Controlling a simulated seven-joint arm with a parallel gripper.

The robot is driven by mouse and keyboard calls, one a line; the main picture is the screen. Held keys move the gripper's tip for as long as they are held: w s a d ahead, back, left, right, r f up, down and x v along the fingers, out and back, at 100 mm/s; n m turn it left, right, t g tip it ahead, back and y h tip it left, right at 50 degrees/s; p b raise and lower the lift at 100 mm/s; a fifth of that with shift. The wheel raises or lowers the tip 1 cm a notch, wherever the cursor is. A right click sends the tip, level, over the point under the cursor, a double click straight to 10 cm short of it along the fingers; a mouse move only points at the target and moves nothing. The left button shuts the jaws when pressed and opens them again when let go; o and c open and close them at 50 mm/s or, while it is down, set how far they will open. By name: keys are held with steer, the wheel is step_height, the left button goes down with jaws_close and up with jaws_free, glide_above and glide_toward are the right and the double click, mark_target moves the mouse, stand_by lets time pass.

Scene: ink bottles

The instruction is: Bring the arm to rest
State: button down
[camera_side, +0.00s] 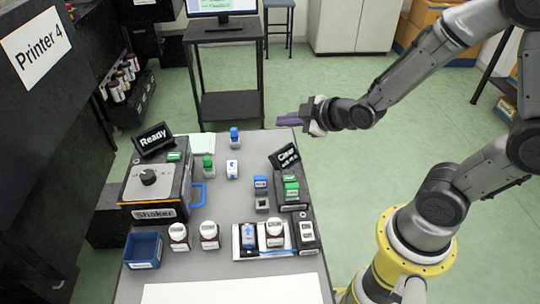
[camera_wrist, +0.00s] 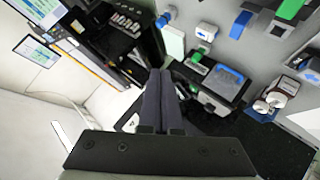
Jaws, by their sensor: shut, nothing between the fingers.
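My gripper (camera_side: 290,119) is held out level above the far right edge of the grey table (camera_side: 222,225) in the side view. Its dark fingers point left. In the wrist view my gripper (camera_wrist: 160,84) shows its two dark fingers side by side, closed together with nothing between them. It is apart from the bottles and boxes on the table. My arm reaches in from the right side of the side view.
The table holds a shaker (camera_side: 148,182) with a "Ready" sign, a blue bin (camera_side: 143,250), several bottles, and a dark holder (camera_side: 291,192) with green-topped pieces. A black stand with a monitor (camera_side: 222,8) is behind. Green floor lies open to the right.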

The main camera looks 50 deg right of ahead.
steer(key=s+a+r+m, duration=0.1)
steer(key=s+r+m, duration=0.15)
steer(key=r, duration=0.35)
steer(key=s+r+m, duration=0.1)
steer(key=s+r, duration=0.3)
steer(key=r, duration=0.3)
steer(key=s+f+m+g, duration=0.3)
steer(key=s+g, duration=0.3)
steer(key=s, duration=0.8)
steer(key=shift+f+m, duration=0.3)
steer(key=shift+m, duration=0.55)
